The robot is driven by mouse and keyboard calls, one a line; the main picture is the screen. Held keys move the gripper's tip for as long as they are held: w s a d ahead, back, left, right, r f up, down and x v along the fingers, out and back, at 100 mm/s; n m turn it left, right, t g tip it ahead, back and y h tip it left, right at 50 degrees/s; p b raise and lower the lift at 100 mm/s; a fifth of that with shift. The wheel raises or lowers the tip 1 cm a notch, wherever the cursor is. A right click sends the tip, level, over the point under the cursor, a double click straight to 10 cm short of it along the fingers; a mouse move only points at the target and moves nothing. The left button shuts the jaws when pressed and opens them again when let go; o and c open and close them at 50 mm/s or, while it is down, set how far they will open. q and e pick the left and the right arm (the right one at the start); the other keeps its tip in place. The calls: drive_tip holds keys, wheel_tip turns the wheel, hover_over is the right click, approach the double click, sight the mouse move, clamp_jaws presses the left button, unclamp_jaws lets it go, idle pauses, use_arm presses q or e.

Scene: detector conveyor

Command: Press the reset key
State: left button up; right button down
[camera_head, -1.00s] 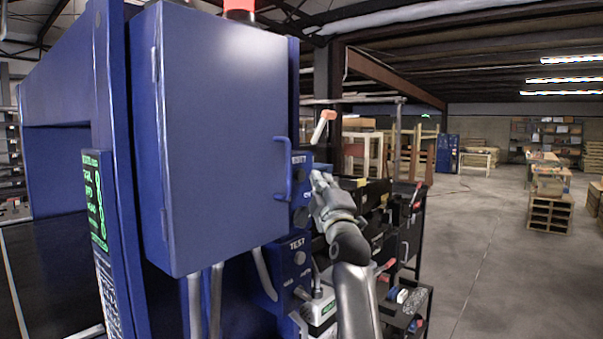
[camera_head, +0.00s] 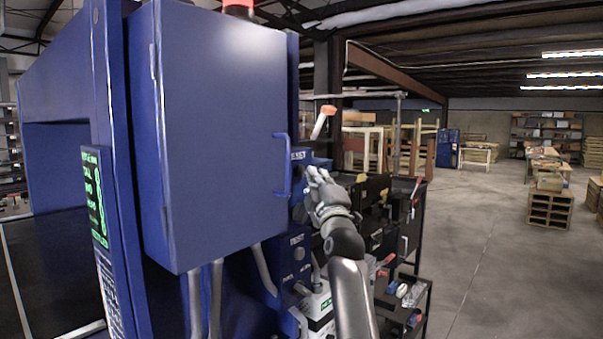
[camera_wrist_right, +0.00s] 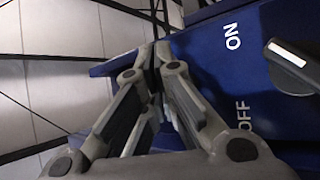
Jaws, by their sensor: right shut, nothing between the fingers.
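My right gripper (camera_head: 309,172) is shut and empty, beside the blue control panel (camera_head: 303,272) on the machine's right side. In the wrist view its fingertips (camera_wrist_right: 155,48) are together in front of the panel's blue edge (camera_wrist_right: 195,55). A label (camera_head: 298,155), hard to read but possibly RESET, is just above and left of the gripper in the head view. The reset key itself cannot be made out; the gripper may hide it. I cannot tell whether the fingertips touch the panel. A dark rotary switch (camera_wrist_right: 290,57) with ON and OFF marks shows in the wrist view. My left gripper is out of view.
A blue cabinet door (camera_head: 222,140) with a handle (camera_head: 284,165) stands left of the gripper. An orange-tipped lever (camera_head: 322,122) is above it. A black cart (camera_head: 418,215) with tools stands to the right. Open floor (camera_head: 490,240) lies farther right.

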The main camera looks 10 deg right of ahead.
drive_tip(key=shift+w, duration=0.1)
idle(0.6)
drive_tip(key=shift+w+a+p, duration=0.25)
drive_tip(key=shift+p, duration=0.05)
drive_tip(key=shift+w+a+r+p, duration=0.1)
drive_tip(key=shift+w+a+p, duration=0.25)
idle(0.8)
drive_tip(key=shift+d, duration=0.1)
drive_tip(key=shift+s+d, duration=0.45)
drive_tip(key=shift+s, duration=0.25)
drive_tip(key=s+d, duration=0.1)
drive_tip(key=s, duration=0.1)
drive_tip(key=s+d+b, duration=0.1)
drive_tip(key=s+d, duration=0.1)
idle(0.6)
